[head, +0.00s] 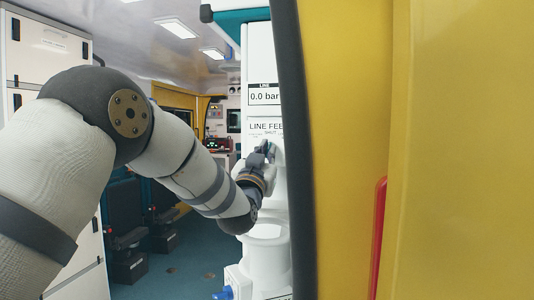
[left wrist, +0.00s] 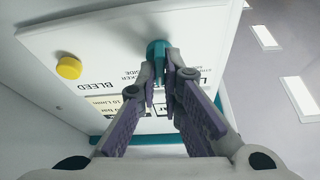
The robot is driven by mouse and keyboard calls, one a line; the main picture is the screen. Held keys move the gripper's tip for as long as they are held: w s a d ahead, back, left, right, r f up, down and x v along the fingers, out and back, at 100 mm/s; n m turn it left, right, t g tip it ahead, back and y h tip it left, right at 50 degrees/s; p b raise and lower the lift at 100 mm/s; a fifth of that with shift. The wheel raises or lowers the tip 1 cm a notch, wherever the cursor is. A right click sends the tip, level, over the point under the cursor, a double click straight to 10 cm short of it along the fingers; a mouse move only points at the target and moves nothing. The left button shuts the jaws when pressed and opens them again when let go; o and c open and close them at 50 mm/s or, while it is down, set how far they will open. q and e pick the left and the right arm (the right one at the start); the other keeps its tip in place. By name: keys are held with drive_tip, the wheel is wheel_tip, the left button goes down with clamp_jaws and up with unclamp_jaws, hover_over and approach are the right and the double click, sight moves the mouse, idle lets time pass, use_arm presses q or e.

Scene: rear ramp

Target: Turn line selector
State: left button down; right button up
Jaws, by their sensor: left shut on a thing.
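The line selector is a teal handle (left wrist: 157,53) on a white panel (left wrist: 110,45) with black lettering. In the left wrist view my left gripper (left wrist: 166,76) is shut on this handle, and its fingers hide part of it. In the head view my left gripper (head: 265,153) is at the panel (head: 262,108), just below the words "LINE FEE" and "SHUT". The dark door seal cuts off the panel's right side there. The handle's exact pointing direction cannot be told. My right gripper is in neither view.
A "LINE" display (head: 264,96) reads 0.0 bar above. A dark-edged yellow door frame (head: 345,150) stands close at right. The vehicle's aisle floor (head: 180,270) is open behind my arm.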

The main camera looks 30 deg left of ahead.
use_arm(q)
drive_tip(key=m+h, duration=0.1)
drive_tip(key=m, duration=0.1)
drive_tip(key=m+h, duration=0.1)
drive_tip(key=m, duration=0.1)
drive_tip(key=m+h, duration=0.1)
drive_tip(key=m, duration=0.1)
drive_tip(key=shift+r, duration=0.35)
drive_tip(key=shift+s+r+m+g+h, duration=0.15)
drive_tip(key=shift+m+h, duration=0.35)
drive_tip(key=shift+m, duration=0.55)
drive_tip(key=shift+w+f+m+g+h, duration=0.15)
drive_tip(key=shift+m+h, duration=0.35)
drive_tip(key=shift+m, duration=0.55)
drive_tip(key=shift+s+a+r, duration=0.1)
drive_tip(key=c, duration=1.9)
unclamp_jaws()
drive_tip(key=shift+o, duration=0.9)
drive_tip(key=shift+f, duration=0.2)
drive_tip(key=shift+f, duration=0.1)
drive_tip(key=v, duration=1.1)
drive_tip(key=shift+s, duration=0.4)
